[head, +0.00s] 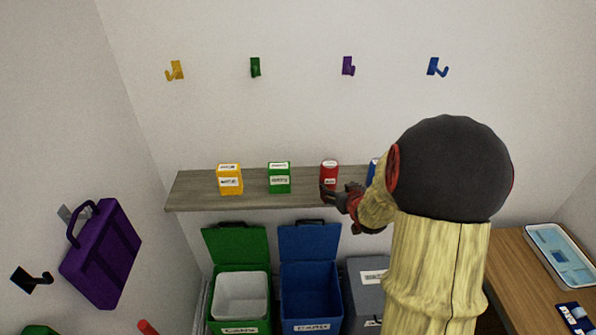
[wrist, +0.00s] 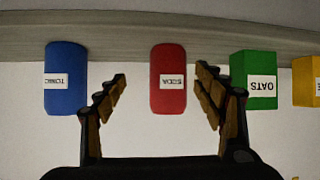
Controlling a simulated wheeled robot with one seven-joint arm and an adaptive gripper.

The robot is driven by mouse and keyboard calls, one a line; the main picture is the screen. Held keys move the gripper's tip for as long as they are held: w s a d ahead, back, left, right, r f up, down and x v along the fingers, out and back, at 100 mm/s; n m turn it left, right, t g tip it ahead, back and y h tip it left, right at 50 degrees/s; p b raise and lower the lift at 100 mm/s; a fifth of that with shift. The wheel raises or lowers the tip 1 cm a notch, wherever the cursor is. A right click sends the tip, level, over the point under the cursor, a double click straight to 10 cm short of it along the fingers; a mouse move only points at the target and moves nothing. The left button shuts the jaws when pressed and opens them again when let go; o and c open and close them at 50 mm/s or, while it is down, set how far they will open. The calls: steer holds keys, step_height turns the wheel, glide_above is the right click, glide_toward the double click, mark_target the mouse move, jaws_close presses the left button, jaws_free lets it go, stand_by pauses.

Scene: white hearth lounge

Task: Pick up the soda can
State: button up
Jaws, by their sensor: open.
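The soda can (head: 329,173) is red with a white label and stands on the wooden shelf (head: 200,187). In the wrist view the soda can (wrist: 168,80) appears upside down, its label reading SODA, between the two fingers. My gripper (head: 342,196) is open in front of the can, and its near finger overlaps the can's lower part in the head view. In the wrist view my gripper (wrist: 161,82) shows gaps between each finger and the can, with the fingertips level with it. My arm hides part of the shelf's right side.
A blue can (wrist: 66,80) stands beside one finger. A green OATS box (wrist: 253,80) is close to the other finger, with a yellow box (head: 230,179) beyond it. Open green (head: 240,250) and blue (head: 310,250) bins stand below the shelf. Wall hooks are above.

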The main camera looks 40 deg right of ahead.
mark_target(329, 173)
steer(key=r, duration=0.1)
steer(key=w+r+t, duration=0.1)
steer(key=shift+a+r, duration=0.15)
steer(key=shift+r, duration=0.25)
steer(key=shift+w+t, duration=0.3)
steer(key=shift+x, duration=3.7)
steer(key=shift+a+f, duration=0.1)
steer(key=shift+c, duration=1.4)
steer(key=c, duration=0.8)
